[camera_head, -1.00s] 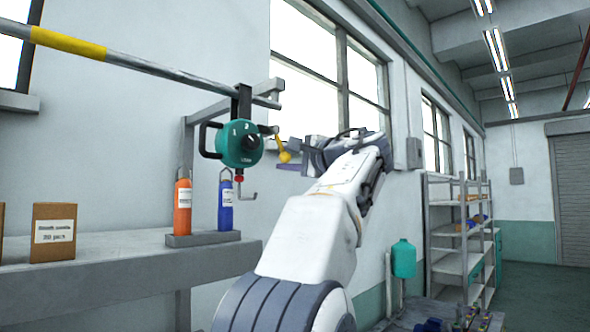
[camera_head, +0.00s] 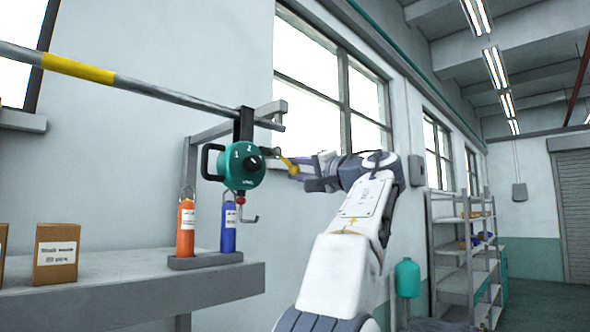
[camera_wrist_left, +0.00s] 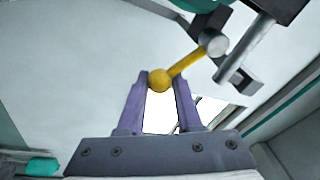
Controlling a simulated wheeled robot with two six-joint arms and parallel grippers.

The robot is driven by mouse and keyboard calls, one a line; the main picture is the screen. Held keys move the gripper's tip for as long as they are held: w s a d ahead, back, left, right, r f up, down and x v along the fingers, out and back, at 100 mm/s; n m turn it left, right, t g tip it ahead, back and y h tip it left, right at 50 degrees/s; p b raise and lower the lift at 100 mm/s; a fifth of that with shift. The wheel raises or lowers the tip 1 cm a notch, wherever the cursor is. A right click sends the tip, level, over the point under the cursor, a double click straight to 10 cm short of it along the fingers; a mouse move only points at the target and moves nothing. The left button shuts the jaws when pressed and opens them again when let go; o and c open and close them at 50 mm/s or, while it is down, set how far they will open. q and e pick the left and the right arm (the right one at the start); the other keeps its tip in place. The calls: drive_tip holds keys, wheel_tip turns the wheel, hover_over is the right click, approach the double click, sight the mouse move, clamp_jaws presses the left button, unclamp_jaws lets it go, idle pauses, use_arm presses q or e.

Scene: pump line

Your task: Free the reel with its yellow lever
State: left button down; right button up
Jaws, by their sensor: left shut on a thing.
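The teal reel (camera_head: 240,168) hangs under the end of a grey rail, with a black handle at its left and a small hook below. Its yellow lever (camera_head: 287,164) sticks out to the right and slopes down to a round knob. In the left wrist view, the yellow lever (camera_wrist_left: 183,65) runs from a grey pivot to the knob between my fingertips. My left gripper (camera_head: 297,168) comes from the right and is shut on the knob; its purple fingers (camera_wrist_left: 161,83) show on both sides of it. The right gripper is out of view.
The grey rail (camera_head: 150,93) with a yellow band runs along the wall. Below the reel, an orange bottle (camera_head: 186,230) and a blue bottle (camera_head: 228,230) stand on a holder on the grey shelf (camera_head: 150,290). A brown box (camera_head: 56,254) stands left. Shelving (camera_head: 447,255) is further right.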

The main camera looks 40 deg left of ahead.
use_arm(q)
drive_tip(key=shift+c, duration=2.4)
unclamp_jaws()
drive_tip(key=shift+d+f, duration=0.2)
drive_tip(key=shift+d, duration=0.15)
drive_tip(key=s+d+f+b, duration=0.1)
drive_tip(key=d+b, duration=0.2)
drive_tip(key=d, duration=0.6)
drive_tip(key=shift+d+f, duration=0.2)
drive_tip(key=shift+d, duration=0.1)
